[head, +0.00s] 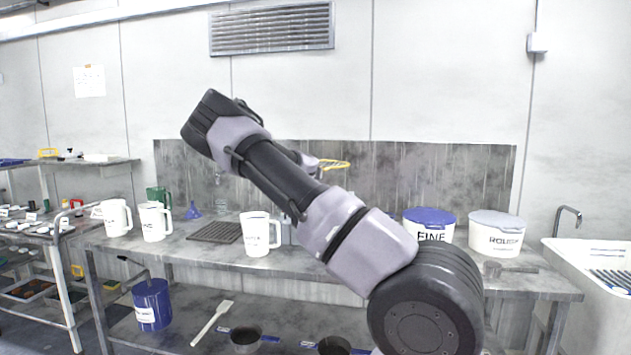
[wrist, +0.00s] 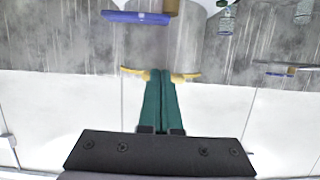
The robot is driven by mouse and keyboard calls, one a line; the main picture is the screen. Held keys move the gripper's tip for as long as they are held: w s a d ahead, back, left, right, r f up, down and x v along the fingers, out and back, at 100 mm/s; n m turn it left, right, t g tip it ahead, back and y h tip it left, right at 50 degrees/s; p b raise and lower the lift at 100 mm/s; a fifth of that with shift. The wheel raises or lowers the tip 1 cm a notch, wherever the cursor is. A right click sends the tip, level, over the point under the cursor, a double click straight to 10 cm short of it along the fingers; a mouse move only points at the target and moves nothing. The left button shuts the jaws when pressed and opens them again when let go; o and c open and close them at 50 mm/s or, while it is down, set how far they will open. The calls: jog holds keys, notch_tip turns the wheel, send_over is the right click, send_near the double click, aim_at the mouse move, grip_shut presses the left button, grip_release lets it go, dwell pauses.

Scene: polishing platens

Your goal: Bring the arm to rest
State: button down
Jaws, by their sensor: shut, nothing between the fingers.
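My arm stretches across the middle of the head view, raised above a grey metal bench (head: 340,262). In the wrist view my gripper (wrist: 160,76) shows as two green fingers with yellow tips. The fingers lie side by side, shut, with nothing between them. They point toward the splashback and wall and touch nothing that I can see. In the head view my gripper is mostly hidden behind the arm; only a bit of yellow (head: 335,164) shows past it.
On the bench stand white jugs (head: 260,235), a dark mat (head: 215,232), a blue-lidded FINE tub (head: 428,224) and a ROUGH tub (head: 497,235). A sink (head: 590,262) is at right, a shelf rack (head: 60,262) at left. A blue bucket (head: 152,305) stands below.

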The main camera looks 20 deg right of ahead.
jog(key=s+d+f+m+g+y, duration=0.1)
jog(key=s+m+g, duration=0.1)
jog(key=s, duration=0.6)
jog(key=s+d+f+m+g+y, duration=0.1)
jog(key=s+d+m+g+y, duration=0.15)
jog(key=s, duration=0.45)
jog(key=s+a+r+n+y, duration=0.2)
jog(key=s+a+r, duration=0.2)
jog(key=s+a, duration=0.4)
jog(key=s+a+r+n+y, duration=0.2)
jog(key=s+a+r, duration=0.3)
jog(key=s, duration=1.1)
jog(key=s+a+r+n+y, duration=0.2)
jog(key=s+a+r, duration=0.3)
jog(key=s+a, duration=0.6)
jog(key=shift+s+n+y, duration=0.35)
jog(key=shift+s+n, duration=0.3)
jog(key=shift+s, duration=0.1)
jog(key=shift+g, duration=0.25)
